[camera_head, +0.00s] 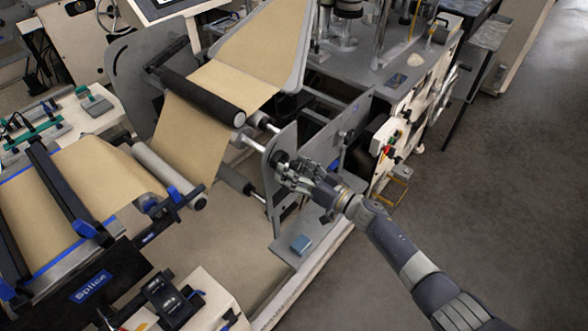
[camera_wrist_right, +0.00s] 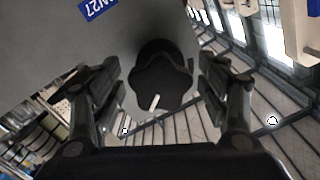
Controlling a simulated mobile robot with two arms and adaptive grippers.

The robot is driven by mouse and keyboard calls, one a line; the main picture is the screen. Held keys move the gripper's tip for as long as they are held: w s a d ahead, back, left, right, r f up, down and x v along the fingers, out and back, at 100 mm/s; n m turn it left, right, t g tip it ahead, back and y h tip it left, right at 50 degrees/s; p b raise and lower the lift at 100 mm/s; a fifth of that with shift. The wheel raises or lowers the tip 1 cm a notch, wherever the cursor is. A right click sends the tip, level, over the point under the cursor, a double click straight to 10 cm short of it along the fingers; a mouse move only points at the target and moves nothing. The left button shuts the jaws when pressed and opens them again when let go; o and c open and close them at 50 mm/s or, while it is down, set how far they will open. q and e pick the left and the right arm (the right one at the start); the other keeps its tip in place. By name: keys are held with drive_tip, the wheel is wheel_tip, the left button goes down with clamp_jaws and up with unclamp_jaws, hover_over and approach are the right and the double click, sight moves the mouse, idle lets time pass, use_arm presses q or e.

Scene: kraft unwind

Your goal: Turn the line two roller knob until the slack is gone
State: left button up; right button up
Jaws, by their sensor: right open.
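The black star-shaped roller knob (camera_wrist_right: 160,85) sits on a grey side plate in the right wrist view, with a short light mark on its face. In the head view the knob (camera_head: 279,160) is partly covered by my right gripper (camera_head: 288,172). My right gripper (camera_wrist_right: 162,90) is open, its two fingers apart on either side of the knob; I cannot tell whether they touch it. The kraft web (camera_head: 185,135) runs over a black roller (camera_head: 203,92) and down to a lower grey roller (camera_head: 168,172). My left gripper is not in view.
A splice table (camera_head: 60,255) with blue-tipped bars stands at the left. A machine with a handwheel (camera_head: 440,82) stands behind. The floor at the right (camera_head: 500,190) is clear.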

drive_tip(key=shift+s+d+r+p, duration=0.1)
drive_tip(key=shift+s+d+p, duration=0.1)
drive_tip(key=shift+d+p, duration=0.15)
drive_tip(key=p+v, duration=0.2)
drive_tip(key=v, duration=0.3)
drive_tip(key=shift+s+d+p, duration=0.1)
drive_tip(key=shift+p, duration=0.25)
drive_tip(key=shift+s+d, duration=0.3)
drive_tip(key=shift+d, duration=0.1)
